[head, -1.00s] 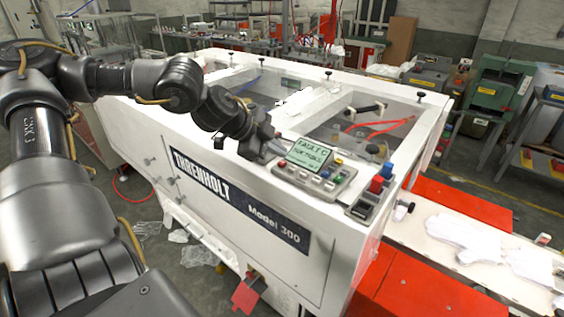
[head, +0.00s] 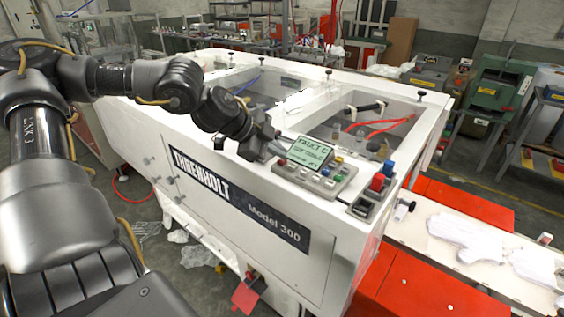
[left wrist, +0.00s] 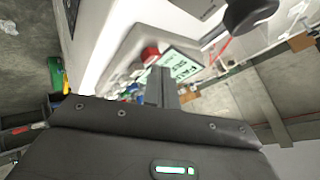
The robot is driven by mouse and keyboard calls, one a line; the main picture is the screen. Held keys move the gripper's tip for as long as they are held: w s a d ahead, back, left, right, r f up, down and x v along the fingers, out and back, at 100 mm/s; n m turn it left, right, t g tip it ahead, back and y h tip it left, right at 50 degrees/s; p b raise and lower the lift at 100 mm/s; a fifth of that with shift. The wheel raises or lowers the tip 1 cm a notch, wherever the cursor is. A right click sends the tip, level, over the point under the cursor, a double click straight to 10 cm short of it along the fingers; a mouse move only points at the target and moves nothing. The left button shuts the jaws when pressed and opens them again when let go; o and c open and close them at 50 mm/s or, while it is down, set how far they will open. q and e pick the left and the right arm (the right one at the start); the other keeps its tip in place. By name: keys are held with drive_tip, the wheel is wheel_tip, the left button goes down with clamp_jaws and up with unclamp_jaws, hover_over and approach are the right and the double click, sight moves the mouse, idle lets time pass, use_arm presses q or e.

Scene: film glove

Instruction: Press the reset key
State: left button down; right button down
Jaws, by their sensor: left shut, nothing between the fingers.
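The grey control panel (head: 312,186) sits on the top front edge of the white machine. Its tilted green display (head: 311,152) shows text starting with "FAULT"; the lower lines are too small to read surely. Small coloured keys lie in front of the display, with a red one (head: 282,162) at the left end; I cannot read which is the reset key. My left gripper (head: 276,146) is shut and empty, just left of the display. In the left wrist view its fingers (left wrist: 161,86) point towards the display (left wrist: 182,66) and a red key (left wrist: 150,53). My right gripper is not in view.
A separate box with a large red knob (head: 377,183) and a blue one (head: 387,167) stands right of the panel. The machine's top (head: 345,90) has clear covers with a frame and red hoses beneath. White gloves (head: 465,240) lie on the conveyor at right.

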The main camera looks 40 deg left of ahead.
use_arm(q)
drive_tip(key=shift+f+b, duration=0.45)
drive_tip(key=shift+b, duration=0.05)
idle(0.6)
drive_tip(key=shift+r, duration=0.1)
drive_tip(key=shift+r+p, duration=0.65)
drive_tip(key=shift+r, duration=0.2)
wheel_tip(320, 180, up, 5)
drive_tip(key=p, duration=0.3)
idle(0.3)
idle(0.8)
